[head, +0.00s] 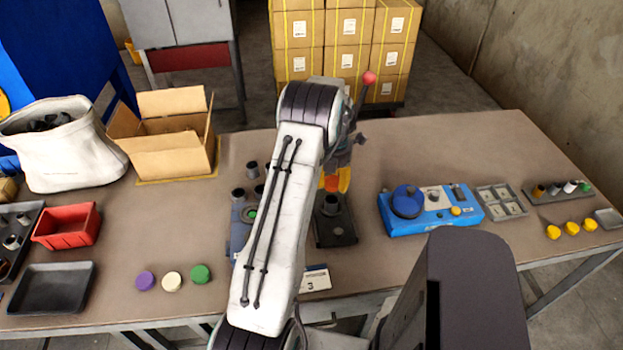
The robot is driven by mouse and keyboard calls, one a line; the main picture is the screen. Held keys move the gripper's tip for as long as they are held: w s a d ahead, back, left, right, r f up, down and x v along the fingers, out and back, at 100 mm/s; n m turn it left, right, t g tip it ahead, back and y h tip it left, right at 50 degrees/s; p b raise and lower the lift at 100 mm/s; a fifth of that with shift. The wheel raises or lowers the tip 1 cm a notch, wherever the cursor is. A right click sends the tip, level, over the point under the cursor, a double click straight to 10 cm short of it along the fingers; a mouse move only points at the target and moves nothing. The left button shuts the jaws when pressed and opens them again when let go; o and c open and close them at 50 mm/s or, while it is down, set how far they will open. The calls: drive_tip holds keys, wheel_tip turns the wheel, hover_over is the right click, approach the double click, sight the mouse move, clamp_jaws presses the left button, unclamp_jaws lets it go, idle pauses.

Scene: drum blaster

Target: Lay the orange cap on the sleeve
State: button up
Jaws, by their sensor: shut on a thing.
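My gripper (338,168) shows just right of my white forearm, which partly hides it. It is shut on the orange cap (343,180), of which a small orange part shows. The cap is above a dark upright sleeve (331,205) on a black base plate (338,238). I cannot tell from this view whether the cap touches the sleeve. My forearm hides the left side of the base plate.
A blue device (430,213) stands to the right of the base plate. Purple (145,281), cream (172,282) and green (201,274) caps lie at the front left. A cardboard box (172,150) and red bin (66,227) stand on the left. Yellow caps (571,228) lie far right.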

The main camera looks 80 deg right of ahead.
sight(332, 196)
drive_tip(key=shift+f, duration=0.2)
drive_tip(key=shift+f+b, duration=0.7)
drive_tip(key=shift+f, duration=1.2)
drive_tip(key=shift+f+b, duration=0.7)
drive_tip(key=shift+b, duration=0.35)
drive_tip(key=shift+f+b, duration=0.4)
drive_tip(key=shift+b, duration=0.3)
idle(0.4)
drive_tip(key=o, duration=1.3)
drive_tip(key=shift+r, duration=0.15)
drive_tip(key=shift+r+p, duration=1.7)
drive_tip(key=shift+r, duration=1.2)
